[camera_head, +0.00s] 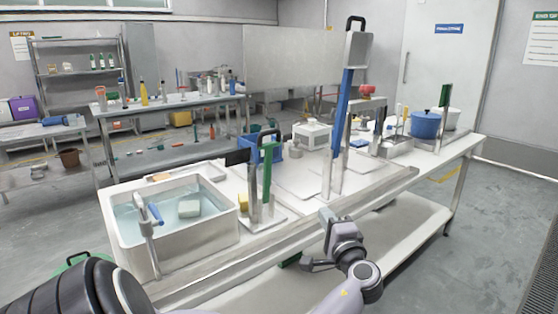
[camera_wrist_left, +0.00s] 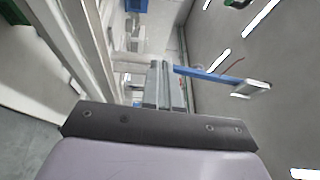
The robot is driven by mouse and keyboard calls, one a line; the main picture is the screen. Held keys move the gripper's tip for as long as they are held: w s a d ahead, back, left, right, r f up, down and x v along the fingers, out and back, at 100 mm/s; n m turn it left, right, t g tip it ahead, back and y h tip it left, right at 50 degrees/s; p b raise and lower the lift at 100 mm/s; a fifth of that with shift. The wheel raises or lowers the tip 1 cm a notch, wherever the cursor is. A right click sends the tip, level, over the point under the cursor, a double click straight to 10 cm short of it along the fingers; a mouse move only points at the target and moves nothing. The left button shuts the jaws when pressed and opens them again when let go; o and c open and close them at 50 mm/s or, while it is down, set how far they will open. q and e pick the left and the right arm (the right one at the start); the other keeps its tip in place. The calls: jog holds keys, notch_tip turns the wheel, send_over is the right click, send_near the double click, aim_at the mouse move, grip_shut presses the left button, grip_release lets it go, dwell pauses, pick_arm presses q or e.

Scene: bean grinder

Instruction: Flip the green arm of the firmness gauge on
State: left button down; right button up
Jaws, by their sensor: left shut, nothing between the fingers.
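A green upright arm (camera_head: 266,170) with a black handle on top stands on a metal base plate near the front of the bench, right of the white sink. Another green upright piece (camera_head: 445,97) stands at the far right end by the pots; I cannot tell from labels which belongs to the firmness gauge. My left gripper (camera_head: 325,214) is shut and empty, in front of the bench edge, to the right of the nearer green arm and apart from it. Its fingers also show in the left wrist view (camera_wrist_left: 165,85). My right gripper is not in view.
A tall blue arm (camera_head: 343,115) with a grey head stands right of the nearer green arm; it shows in the wrist view (camera_wrist_left: 210,76). The white sink (camera_head: 118,222) holds water. A blue crate (camera_head: 292,150) and blue pot (camera_head: 425,125) stand farther back. The bench front edge is clear.

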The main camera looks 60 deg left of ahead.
pick_arm(q)
jog(key=s+r+n+g+y, duration=0.1)
jog(key=r+n+g+y, duration=0.1)
jog(key=r+g, duration=0.2)
jog(key=s+a+r+n+g+y+b, duration=0.1)
jog(key=s+r+n+g+y, duration=0.1)
jog(key=r, duration=0.5)
jog(key=n+g, duration=0.1)
jog(key=g, duration=0.1)
jog(key=shift+a+g, duration=0.25)
jog(key=shift+g, duration=0.05)
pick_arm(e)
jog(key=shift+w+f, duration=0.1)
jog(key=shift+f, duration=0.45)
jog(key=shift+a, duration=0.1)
